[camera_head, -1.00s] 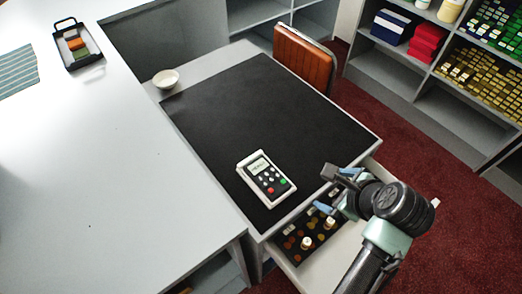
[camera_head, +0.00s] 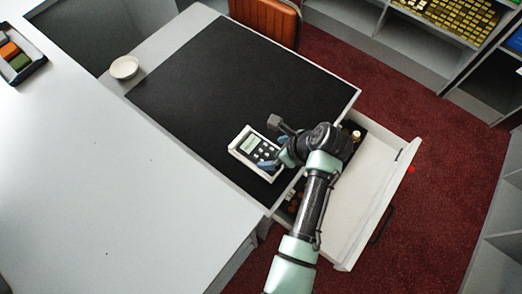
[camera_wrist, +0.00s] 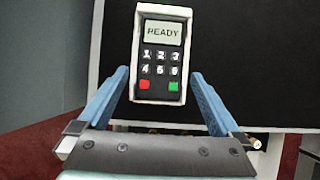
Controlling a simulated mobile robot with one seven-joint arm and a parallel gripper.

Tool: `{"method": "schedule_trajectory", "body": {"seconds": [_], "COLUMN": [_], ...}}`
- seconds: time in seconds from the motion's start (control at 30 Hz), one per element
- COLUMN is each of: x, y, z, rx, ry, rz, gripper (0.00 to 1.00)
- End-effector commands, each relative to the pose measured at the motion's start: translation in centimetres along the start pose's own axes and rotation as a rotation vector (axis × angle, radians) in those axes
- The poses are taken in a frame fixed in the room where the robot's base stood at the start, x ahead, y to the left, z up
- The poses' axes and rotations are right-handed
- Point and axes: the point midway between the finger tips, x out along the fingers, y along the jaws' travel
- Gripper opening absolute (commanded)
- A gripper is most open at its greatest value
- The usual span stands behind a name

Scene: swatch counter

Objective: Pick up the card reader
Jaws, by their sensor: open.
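The card reader (camera_head: 251,144) is a white-edged handheld unit with a dark keypad and a small screen. It lies on the black mat (camera_head: 215,80) near the mat's front edge. In the wrist view the card reader (camera_wrist: 160,57) shows "READY" on its screen, with a red and a green key. My gripper (camera_head: 275,162) is over the near end of the reader in the head view. In the wrist view my gripper (camera_wrist: 160,85) has its two blue fingers apart, one on each side of the reader's lower end. I cannot tell whether they touch it.
An open white drawer (camera_head: 372,190) sticks out beneath the mat, with small items partly hidden by my arm. An orange chair (camera_head: 265,18) is behind. A grey counter (camera_head: 100,180) is at left.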

Motion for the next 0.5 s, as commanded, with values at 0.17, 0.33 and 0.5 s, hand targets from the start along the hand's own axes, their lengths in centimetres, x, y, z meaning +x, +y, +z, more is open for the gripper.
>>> {"method": "schedule_trajectory", "body": {"seconds": [0.17,0.33,0.5], "x": [1.6,4.1,5.2], "y": [0.0,-0.1,-0.1], "z": [0.2,0.3,0.3], "rx": [-0.001,0.0,-0.001], "ry": [0.001,0.0,0.0], "rz": [0.002,0.002,-0.001], "gripper": [1.0,1.0,1.0]}}
